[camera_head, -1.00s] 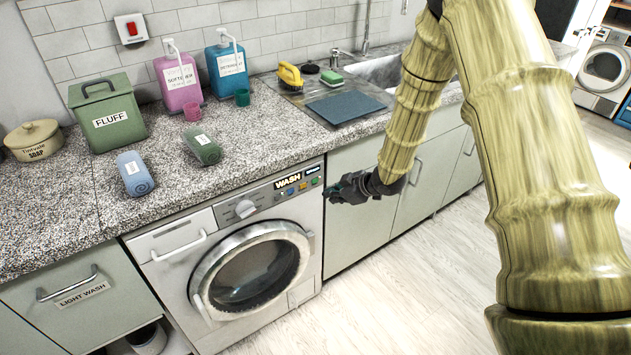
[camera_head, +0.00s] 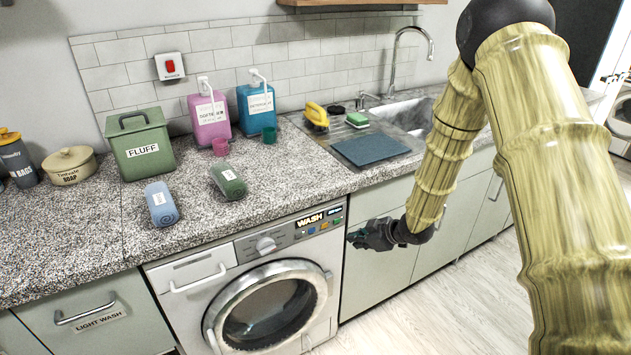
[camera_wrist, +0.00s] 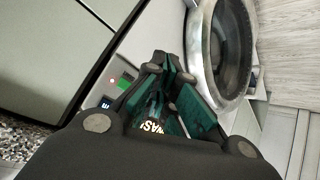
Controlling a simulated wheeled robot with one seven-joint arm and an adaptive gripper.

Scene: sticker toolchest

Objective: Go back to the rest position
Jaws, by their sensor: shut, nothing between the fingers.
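My gripper (camera_head: 362,236) is at the end of my bamboo-patterned arm, in front of the cabinet door right of the washing machine (camera_head: 190,297). In the wrist view my gripper (camera_wrist: 168,75) points toward the washing machine's control panel and door ring (camera_wrist: 199,60). Its dark green finger pads are together and hold nothing. It appears clear of the counter front and touches nothing that I can see.
The speckled counter (camera_head: 290,200) holds a green FLUFF bin (camera_head: 141,163), blue towel roll (camera_head: 161,203), green towel roll (camera_head: 228,181), pink bottle (camera_head: 209,120), blue bottle (camera_head: 256,108) and a sink (camera_head: 405,115). The floor (camera_head: 470,300) at right is clear.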

